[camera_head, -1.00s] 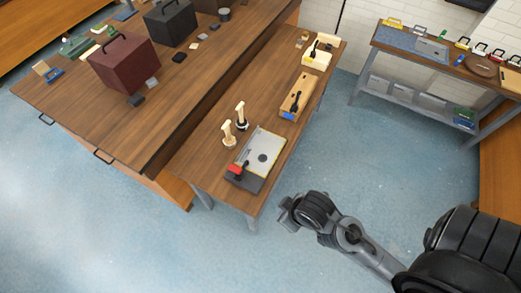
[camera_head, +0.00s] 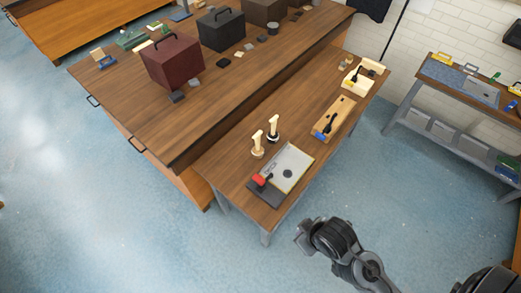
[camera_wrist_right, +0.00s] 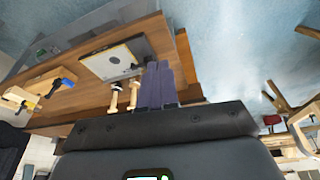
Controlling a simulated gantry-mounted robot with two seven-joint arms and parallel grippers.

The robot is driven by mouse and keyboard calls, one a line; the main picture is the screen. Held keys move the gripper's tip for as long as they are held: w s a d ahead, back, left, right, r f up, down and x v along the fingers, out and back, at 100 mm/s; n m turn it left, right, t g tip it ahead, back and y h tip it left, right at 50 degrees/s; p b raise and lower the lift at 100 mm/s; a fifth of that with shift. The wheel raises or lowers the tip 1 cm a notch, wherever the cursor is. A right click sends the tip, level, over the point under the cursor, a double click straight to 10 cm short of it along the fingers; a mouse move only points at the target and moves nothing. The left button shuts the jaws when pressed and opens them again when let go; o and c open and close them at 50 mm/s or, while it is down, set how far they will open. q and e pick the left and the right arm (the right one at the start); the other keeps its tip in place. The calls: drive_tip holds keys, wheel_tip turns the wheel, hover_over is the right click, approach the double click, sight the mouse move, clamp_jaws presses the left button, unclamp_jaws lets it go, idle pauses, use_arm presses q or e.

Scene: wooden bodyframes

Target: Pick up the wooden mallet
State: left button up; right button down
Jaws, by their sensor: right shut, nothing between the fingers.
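Two small upright tools with pale handles stand on the lower bench (camera_head: 225,172). The left one (camera_head: 257,146) is pale wood all over and looks like the wooden mallet; the right one (camera_head: 273,129) has a dark lower part. Both also show in the right wrist view, just left of my fingers, too small there to tell which is the mallet. My right gripper (camera_head: 303,236) is over the floor in front of the bench, well apart from both tools. Its purple-grey fingers (camera_wrist_right: 160,86) are shut and empty. My left gripper is not in view.
A grey plate (camera_head: 288,170) with a red-knobbed dark block (camera_head: 262,182) lies near the bench's front end, beside the tools. A wooden board with a blue-ended tool (camera_head: 333,118) lies farther back. Dark boxes (camera_head: 172,62) stand on the higher workbench. The blue floor around is open.

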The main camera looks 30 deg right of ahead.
idle(0.4)
drive_tip(key=c, duration=0.8)
unclamp_jaws()
